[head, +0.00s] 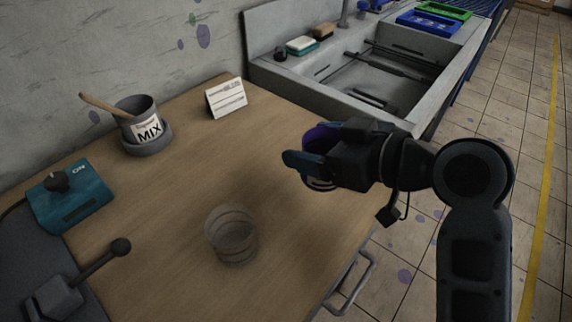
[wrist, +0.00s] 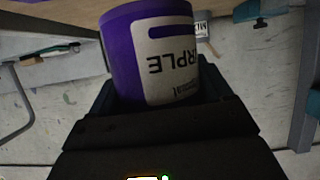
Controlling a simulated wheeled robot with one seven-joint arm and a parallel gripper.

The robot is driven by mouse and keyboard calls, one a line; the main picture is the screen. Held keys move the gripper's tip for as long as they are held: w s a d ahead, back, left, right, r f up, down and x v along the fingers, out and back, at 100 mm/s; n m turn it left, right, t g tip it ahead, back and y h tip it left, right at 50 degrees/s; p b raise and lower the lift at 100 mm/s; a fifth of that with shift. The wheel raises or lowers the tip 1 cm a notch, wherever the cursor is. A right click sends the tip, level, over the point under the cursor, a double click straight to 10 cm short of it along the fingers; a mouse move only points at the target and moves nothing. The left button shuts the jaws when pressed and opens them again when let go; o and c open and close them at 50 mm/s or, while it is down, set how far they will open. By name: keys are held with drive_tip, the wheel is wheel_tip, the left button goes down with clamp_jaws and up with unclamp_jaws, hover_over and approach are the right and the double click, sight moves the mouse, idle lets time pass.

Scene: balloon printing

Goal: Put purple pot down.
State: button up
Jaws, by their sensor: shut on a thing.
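The purple pot (wrist: 122,55) has a white label reading "RPLE" in the wrist view, where the letters are upside down. In the head view the purple pot (head: 318,141) is largely hidden behind my gripper. My gripper (head: 305,160) is shut on it, near the right edge of the wooden table (head: 160,230). The pot appears to be held above the table, but the exact gap cannot be told.
A clear beaker (head: 231,236) stands on the table left of my gripper. A grey MIX pot (head: 140,118) with a wooden stick, a white card (head: 226,97) and a teal switch box (head: 70,197) stand further left. A stone sink (head: 400,75) lies behind. The table's middle is clear.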

drive_tip(key=a+f, duration=0.1)
drive_tip(key=w+a+f, duration=0.1)
drive_tip(key=a, duration=0.1)
drive_tip(key=a+f, duration=0.1)
drive_tip(key=shift+w+a, duration=0.2)
drive_tip(key=shift+a, duration=0.2)
drive_tip(key=shift+f, duration=2)
drive_tip(key=shift+f, duration=0.15)
drive_tip(key=o, duration=1.1)
drive_tip(key=shift+r+p, duration=0.3)
drive_tip(key=b+v, duration=0.1)
drive_tip(key=v, duration=1.1)
drive_tip(key=shift+f, duration=0.2)
